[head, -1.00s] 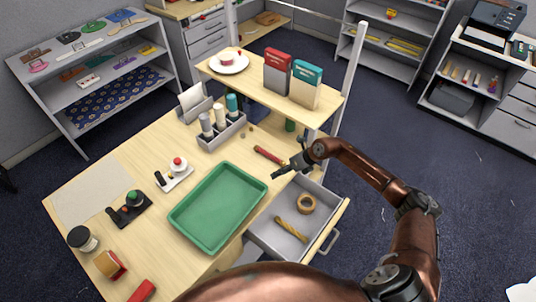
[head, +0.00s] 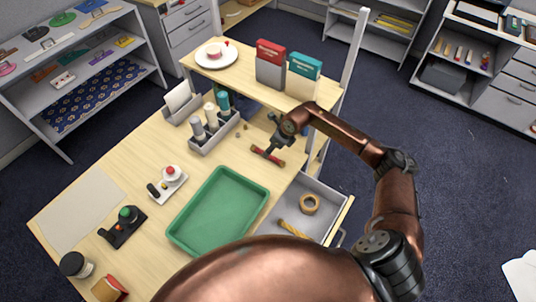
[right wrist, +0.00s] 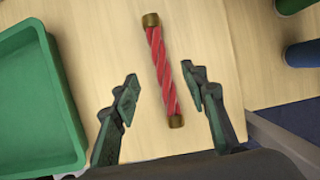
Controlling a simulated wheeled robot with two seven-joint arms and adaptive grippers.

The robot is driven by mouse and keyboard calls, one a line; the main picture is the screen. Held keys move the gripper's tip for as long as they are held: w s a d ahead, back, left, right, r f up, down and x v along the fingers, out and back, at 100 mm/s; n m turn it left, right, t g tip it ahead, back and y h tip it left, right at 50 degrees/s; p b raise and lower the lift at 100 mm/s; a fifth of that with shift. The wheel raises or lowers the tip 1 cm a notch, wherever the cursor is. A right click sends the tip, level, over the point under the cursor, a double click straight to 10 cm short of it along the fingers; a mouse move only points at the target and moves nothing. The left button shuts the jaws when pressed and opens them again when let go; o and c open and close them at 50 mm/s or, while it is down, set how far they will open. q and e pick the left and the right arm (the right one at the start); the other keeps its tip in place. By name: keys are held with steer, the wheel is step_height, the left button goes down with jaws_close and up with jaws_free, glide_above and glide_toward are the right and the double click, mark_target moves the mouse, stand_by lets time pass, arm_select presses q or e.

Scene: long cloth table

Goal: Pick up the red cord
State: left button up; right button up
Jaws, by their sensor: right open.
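The red cord (right wrist: 160,68) is a short twisted red length with brass-coloured ends. In the right wrist view it lies on the wooden table between the two fingers of my right gripper (right wrist: 160,92), which is open. The fingers stand apart on either side of its lower half, and I see no contact. In the head view the cord (head: 267,155) lies just below my right gripper (head: 268,148), partly covered by it. My left gripper is not in view.
The green tray (head: 222,238) lies left of the cord. An open drawer (head: 325,207) holds a tape ring (head: 310,204) and a yellow twisted piece (head: 292,229). A grey holder with bottles (head: 215,138) and a raised shelf (head: 233,80) stand behind.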

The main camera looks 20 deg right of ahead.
steer(key=x, duration=0.4)
steer(key=shift+p, duration=0.35)
steer(key=shift+w+f, duration=0.1)
steer(key=shift+f, duration=0.4)
steer(key=c, duration=0.8)
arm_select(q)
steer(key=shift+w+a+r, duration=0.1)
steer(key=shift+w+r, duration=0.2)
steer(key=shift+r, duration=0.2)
arm_select(e)
jaws_close()
